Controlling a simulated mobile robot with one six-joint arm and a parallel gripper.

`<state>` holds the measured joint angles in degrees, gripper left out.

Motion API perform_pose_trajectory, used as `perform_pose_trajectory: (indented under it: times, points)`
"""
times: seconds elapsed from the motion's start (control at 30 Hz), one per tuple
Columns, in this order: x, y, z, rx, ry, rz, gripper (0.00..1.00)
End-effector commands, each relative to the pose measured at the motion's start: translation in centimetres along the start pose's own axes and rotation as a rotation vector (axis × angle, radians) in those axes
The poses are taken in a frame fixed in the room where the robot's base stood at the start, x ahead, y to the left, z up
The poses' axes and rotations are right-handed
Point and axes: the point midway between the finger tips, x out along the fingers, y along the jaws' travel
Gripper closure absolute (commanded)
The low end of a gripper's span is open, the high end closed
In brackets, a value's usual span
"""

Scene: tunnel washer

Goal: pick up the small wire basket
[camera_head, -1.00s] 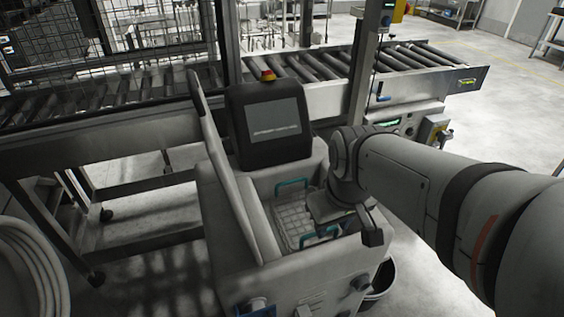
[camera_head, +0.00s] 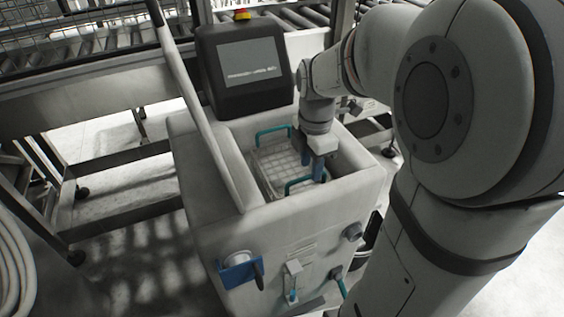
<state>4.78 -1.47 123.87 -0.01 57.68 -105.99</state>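The small wire basket (camera_head: 278,168) sits low inside the open tub of a grey machine. It is a pale grid with a teal handle at its far end (camera_head: 272,133) and another at its near end (camera_head: 298,183). My gripper (camera_head: 313,171) points down into the tub at the basket's right side, between the two handles. Its two bluish fingers look apart, with nothing seen between them. The gripper hides part of the basket's right edge. I cannot tell whether the fingertips touch the basket.
The tub's walls (camera_head: 345,178) surround the basket closely. A raised lid (camera_head: 203,110) stands at the left and a dark screen (camera_head: 245,68) behind. A roller conveyor (camera_head: 290,18) runs along the back. A coiled pale hose (camera_head: 14,262) is at the lower left.

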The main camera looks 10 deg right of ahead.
Motion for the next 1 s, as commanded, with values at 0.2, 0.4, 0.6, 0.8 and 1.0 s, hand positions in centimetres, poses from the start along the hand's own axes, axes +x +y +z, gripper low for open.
perform_pose_trajectory:
  times: [0.2,0.4,0.6,0.8,1.0]
  points:
    - [2.7,0.0,-0.3,0.0,0.001,-0.003,0.64]
    - [5.7,0.1,-0.8,0.001,0.0,-0.002,0.64]
    - [6.7,0.1,-0.8,0.001,0.0,0.001,0.64]
    - [6.6,0.1,-0.8,0.001,0.0,0.002,0.67]
    - [6.6,0.1,-0.8,0.001,0.0,0.001,0.83]
